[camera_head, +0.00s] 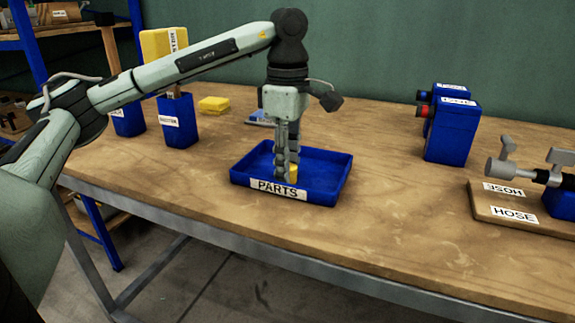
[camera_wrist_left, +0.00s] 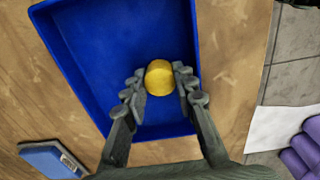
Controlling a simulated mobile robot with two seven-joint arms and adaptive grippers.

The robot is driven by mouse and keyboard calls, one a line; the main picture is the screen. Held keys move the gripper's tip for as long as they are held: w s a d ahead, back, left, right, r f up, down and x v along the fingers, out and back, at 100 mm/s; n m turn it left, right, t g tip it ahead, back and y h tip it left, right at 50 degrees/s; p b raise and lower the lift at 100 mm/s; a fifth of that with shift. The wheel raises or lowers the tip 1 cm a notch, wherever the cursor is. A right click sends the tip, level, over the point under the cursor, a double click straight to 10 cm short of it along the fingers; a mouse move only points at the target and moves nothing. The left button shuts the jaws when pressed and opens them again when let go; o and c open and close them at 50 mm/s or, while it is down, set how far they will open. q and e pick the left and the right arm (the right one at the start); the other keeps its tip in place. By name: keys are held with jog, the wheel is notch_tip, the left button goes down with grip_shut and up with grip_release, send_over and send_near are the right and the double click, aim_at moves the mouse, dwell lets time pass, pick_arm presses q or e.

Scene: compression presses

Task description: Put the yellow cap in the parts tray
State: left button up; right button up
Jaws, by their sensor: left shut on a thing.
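The yellow cap (camera_wrist_left: 159,77) is a small round piece between the fingers of my left gripper (camera_wrist_left: 158,85) in the left wrist view. In the head view the cap (camera_head: 293,173) shows beside the fingertips of my left gripper (camera_head: 286,176), partly hidden by them. My left gripper points straight down and is shut on the cap, inside the outline of the blue parts tray (camera_head: 325,190). The tray's walls (camera_wrist_left: 75,70) surround the cap in the wrist view. Whether the cap touches the tray floor I cannot tell. My right gripper is not in view.
Blue labelled holders (camera_head: 178,120) stand at the back left, near a yellow block (camera_head: 214,104). A blue box with buttons (camera_head: 452,130) stands at the right. A wooden board labelled HOSE (camera_head: 513,214) holds grey fittings at the far right. The bench (camera_head: 400,220) is bare between tray and board.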

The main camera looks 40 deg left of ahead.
pick_arm(q)
jog(key=shift+f, duration=0.15)
jog(key=o, duration=0.3)
jog(key=shift+o, duration=1)
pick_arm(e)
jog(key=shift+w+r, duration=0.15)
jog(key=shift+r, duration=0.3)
pick_arm(q)
notch_tip(320, 180, up, 2)
jog(key=shift+r, duration=0.1)
notch_tip(320, 180, up, 6)
jog(key=shift+r+p, duration=0.1)
jog(key=shift+p, duration=0.7)
jog(key=shift+r+p, duration=0.8)
jog(key=shift+r, duration=1.15)
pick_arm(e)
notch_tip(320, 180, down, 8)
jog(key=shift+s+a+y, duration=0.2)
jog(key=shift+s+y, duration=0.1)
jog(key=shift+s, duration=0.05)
